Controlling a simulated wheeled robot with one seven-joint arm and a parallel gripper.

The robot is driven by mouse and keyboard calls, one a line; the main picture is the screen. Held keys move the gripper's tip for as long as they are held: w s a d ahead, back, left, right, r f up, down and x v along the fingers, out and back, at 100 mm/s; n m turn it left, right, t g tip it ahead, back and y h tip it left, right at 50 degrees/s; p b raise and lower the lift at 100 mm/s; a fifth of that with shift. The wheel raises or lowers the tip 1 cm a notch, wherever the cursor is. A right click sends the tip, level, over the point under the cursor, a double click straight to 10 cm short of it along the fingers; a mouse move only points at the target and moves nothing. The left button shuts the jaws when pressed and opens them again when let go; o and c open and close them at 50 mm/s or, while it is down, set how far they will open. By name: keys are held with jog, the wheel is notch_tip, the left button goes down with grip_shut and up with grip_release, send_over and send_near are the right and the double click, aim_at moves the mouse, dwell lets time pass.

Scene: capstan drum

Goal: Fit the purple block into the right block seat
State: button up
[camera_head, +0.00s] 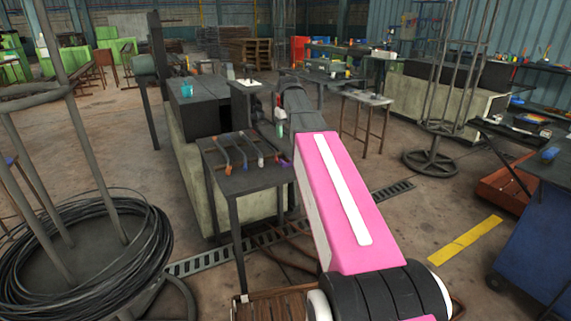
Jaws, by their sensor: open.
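I cannot make out the purple block or the right block seat in the head view. My pink arm with a white stripe reaches from the bottom right up towards the middle and hides part of what lies behind it. My gripper cannot be made out past the arm's far end. A dark small table (246,183) stands left of my arm. Several bent grey rods with orange, red and blue ends (240,154) lie on it. A long pale bench with a dark top (196,95) stands behind the table, with a small cyan item (187,88) on it.
A coil of black wire (75,255) on a rod stand is at the lower left. A tall round-based rack (433,160) and a blue cabinet (545,230) stand at the right. A floor grate (195,265) crosses below the table. Floor is open around the yellow strip (465,240).

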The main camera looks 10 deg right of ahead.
aim_at(287, 160)
jog(key=shift+s+a+f+n, duration=0.1)
jog(key=shift+f+n, duration=2)
jog(key=shift+n, duration=1)
jog(key=shift+w+a+f+n, duration=0.1)
jog(key=shift+f+n, duration=1.95)
jog(key=shift+n, duration=1.05)
jog(key=shift+s+a+f+n, duration=0.1)
jog(key=shift+f+n, duration=2)
jog(key=shift+n, duration=1)
grip_shut()
jog(key=shift+r, duration=0.15)
